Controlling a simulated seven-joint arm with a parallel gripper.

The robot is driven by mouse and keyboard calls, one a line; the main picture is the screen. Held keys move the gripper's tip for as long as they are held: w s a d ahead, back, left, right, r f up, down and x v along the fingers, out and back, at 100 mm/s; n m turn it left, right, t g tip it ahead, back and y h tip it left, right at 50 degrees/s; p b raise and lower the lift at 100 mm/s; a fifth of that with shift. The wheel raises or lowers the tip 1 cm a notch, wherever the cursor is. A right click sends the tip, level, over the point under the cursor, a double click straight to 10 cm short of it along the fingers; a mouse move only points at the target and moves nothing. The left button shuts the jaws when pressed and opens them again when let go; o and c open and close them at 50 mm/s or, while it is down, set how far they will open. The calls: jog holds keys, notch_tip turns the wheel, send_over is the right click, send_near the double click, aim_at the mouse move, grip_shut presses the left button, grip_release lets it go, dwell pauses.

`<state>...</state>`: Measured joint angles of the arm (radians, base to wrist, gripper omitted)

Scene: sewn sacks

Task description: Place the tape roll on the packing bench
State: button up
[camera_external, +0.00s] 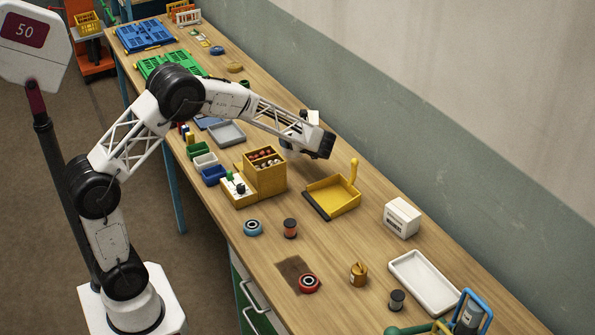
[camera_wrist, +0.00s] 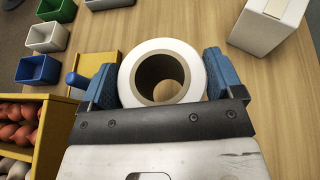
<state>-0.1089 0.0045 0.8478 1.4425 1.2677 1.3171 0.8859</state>
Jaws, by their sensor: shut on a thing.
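The tape roll (camera_wrist: 163,47) is a thick white ring with a brown core, seen in the wrist view. It sits between the two blue finger pads of my gripper (camera_wrist: 162,78), which is shut on it. Bare wood shows through the roll's hole. In the external view my gripper (camera_external: 291,144) is over the middle of the packing bench (camera_external: 345,235), beyond the yellow compartment box. The roll cannot be made out there. I cannot tell how far the roll is above the bench top.
The yellow compartment box (camera_external: 265,179) and green, white and blue bins (camera_external: 214,175) stand left of my gripper. A white carton (camera_wrist: 268,25) is close on the right. A yellow dustpan (camera_external: 330,196) lies nearer the camera. Bare wood lies ahead in the wrist view.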

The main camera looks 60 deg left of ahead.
jog(key=shift+f, duration=0.55)
jog(key=shift+f, duration=1.9)
jog(key=shift+f, duration=0.1)
jog(key=o, duration=0.7)
jog(key=shift+o, duration=0.2)
jog(key=shift+d+r, duration=0.1)
jog(key=shift+r, duration=0.1)
jog(key=v, duration=1.1)
jog(key=shift+d+r, duration=0.2)
jog(key=shift+d, duration=0.1)
